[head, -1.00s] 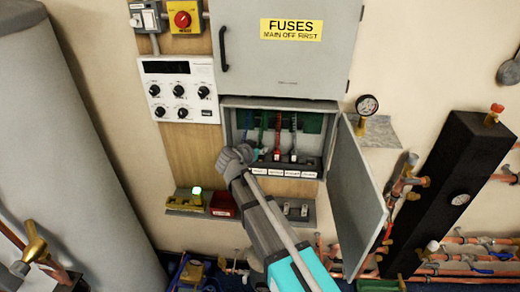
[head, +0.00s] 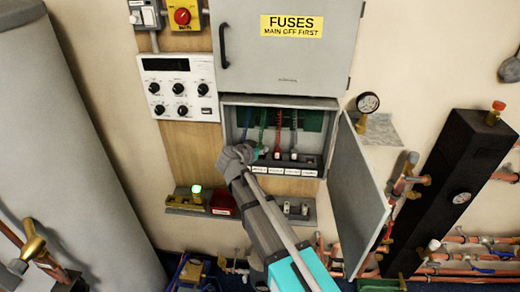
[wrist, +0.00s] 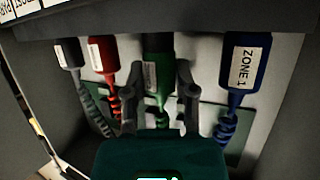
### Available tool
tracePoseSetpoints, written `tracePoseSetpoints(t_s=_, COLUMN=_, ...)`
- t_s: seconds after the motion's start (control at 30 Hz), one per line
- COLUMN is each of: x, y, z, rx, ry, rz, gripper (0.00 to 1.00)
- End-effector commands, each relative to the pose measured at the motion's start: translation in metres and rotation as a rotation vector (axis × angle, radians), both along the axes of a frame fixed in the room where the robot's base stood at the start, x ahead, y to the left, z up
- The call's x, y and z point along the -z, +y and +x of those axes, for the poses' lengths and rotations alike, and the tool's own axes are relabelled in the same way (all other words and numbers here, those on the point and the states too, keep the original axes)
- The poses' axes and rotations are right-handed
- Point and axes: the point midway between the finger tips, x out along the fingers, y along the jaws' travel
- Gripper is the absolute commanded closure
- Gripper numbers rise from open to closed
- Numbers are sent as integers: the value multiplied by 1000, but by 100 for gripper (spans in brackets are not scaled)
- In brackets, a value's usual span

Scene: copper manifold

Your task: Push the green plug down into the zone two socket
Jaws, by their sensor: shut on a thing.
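The green plug (wrist: 153,72) stands between the two fingers of my gripper (wrist: 158,92) in the wrist view, with its coiled green cable running from it towards my palm. My gripper is shut on it. The plug's far end meets the dark socket strip (wrist: 150,20); I cannot tell how deep it sits in the zone two socket, whose opening is hidden. In the head view my gripper (head: 260,154) is inside the open lower cabinet, at the left part of the labelled strip (head: 312,163). My wrist hides much of that area there.
A blue plug (wrist: 246,65) marked ZONE 1 stands on one side of the green plug. A red plug (wrist: 103,56) and a dark grey plug (wrist: 68,53) stand on the other. The open cabinet door (head: 358,195) is to the right of my arm. A shelf (head: 298,214) lies below the cabinet.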

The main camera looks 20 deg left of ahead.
Motion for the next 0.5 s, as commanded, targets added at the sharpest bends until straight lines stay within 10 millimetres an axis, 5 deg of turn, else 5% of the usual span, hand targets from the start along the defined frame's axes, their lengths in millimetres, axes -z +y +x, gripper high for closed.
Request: tracePoseSetpoints(t_s=0.5, x=8, y=0, z=0, rx=0, ry=0, rz=0, gripper=100)
